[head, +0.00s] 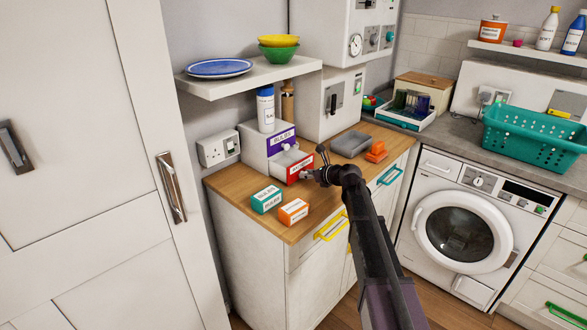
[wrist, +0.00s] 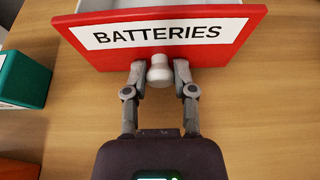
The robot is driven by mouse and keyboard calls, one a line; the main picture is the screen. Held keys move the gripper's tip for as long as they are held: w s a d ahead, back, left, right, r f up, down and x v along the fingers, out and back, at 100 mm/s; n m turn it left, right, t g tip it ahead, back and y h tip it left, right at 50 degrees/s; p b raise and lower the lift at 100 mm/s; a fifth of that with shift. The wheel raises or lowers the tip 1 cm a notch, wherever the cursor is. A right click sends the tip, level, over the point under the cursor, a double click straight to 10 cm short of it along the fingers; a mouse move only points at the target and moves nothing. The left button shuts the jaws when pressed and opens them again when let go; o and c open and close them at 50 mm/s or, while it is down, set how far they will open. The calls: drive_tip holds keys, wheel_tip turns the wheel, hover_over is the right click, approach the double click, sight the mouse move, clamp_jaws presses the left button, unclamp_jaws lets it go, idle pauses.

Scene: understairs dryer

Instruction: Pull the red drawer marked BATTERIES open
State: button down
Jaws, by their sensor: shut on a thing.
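The red drawer front marked BATTERIES (wrist: 230,42) fills the top of the wrist view. Pale drawer interior shows behind its upper edge, so the drawer stands out from its unit. In the head view the red front (head: 299,168) sits forward of the small white drawer unit (head: 254,148), below a purple-fronted drawer (head: 281,141). My gripper (wrist: 160,72) is shut on the drawer's white knob (wrist: 159,62), one finger on each side. In the head view my gripper (head: 308,175) reaches the red front from the right and partly hides it.
A teal box (head: 267,199) and an orange box (head: 293,211) lie on the wooden counter (head: 240,207) in front of the unit. A grey item (head: 350,144) and orange blocks (head: 376,152) lie to the right. A shelf (head: 250,78) hangs above.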

sight(313, 185)
drive_tip(key=s+d, duration=0.1)
drive_tip(key=d, duration=0.1)
drive_tip(key=shift+s+d, duration=0.3)
drive_tip(key=shift+s, duration=0.1)
drive_tip(key=shift+c, duration=2)
unclamp_jaws()
drive_tip(key=shift+a, duration=0.1)
